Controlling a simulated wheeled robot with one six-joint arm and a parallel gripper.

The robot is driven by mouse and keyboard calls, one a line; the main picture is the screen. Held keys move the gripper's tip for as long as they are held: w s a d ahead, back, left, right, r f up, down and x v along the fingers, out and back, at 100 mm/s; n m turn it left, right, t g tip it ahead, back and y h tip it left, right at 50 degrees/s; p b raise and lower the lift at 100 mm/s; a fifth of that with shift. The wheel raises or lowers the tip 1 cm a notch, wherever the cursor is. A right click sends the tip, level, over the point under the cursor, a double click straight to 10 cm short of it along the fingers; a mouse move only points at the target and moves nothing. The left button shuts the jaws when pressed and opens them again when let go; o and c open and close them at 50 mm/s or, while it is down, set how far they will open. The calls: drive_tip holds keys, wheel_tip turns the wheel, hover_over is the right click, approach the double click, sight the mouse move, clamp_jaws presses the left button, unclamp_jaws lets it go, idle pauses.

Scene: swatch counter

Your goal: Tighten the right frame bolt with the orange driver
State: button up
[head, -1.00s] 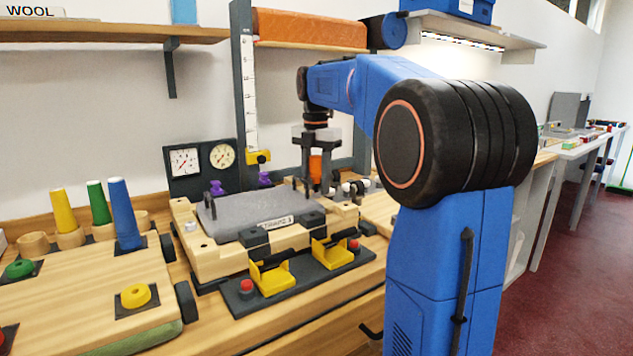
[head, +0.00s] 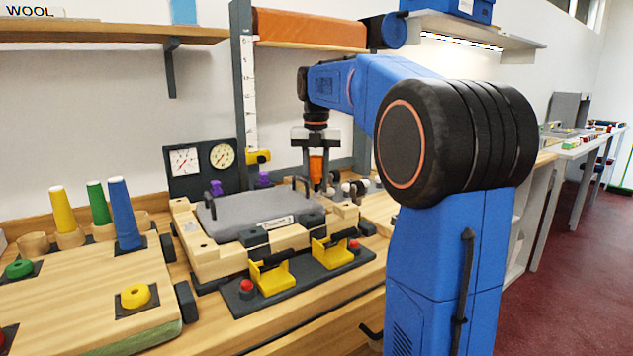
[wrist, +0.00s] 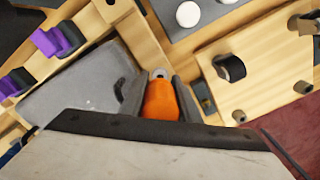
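My gripper (head: 317,178) points straight down over the right end of the wooden frame (head: 222,256). Its fingers are closed on the orange driver (head: 316,164), which stands upright between them. In the wrist view the orange driver (wrist: 161,101) sits between the two dark fingers, with a grey round metal piece at its far end. The right frame bolt cannot be made out; the driver and fingers cover that spot. I cannot tell whether the driver tip touches it.
A grey plate (head: 240,213) with dark handles lies on the frame, left of my gripper. Yellow clamps (head: 272,280) and red buttons stand in front. Two gauges (head: 203,160) stand behind. Coloured cones (head: 124,215) are at the left.

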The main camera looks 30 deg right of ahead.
drive_tip(key=m, duration=1.4)
drive_tip(key=shift+m, duration=0.4)
drive_tip(key=o, duration=0.9)
drive_tip(key=shift+w, duration=0.1)
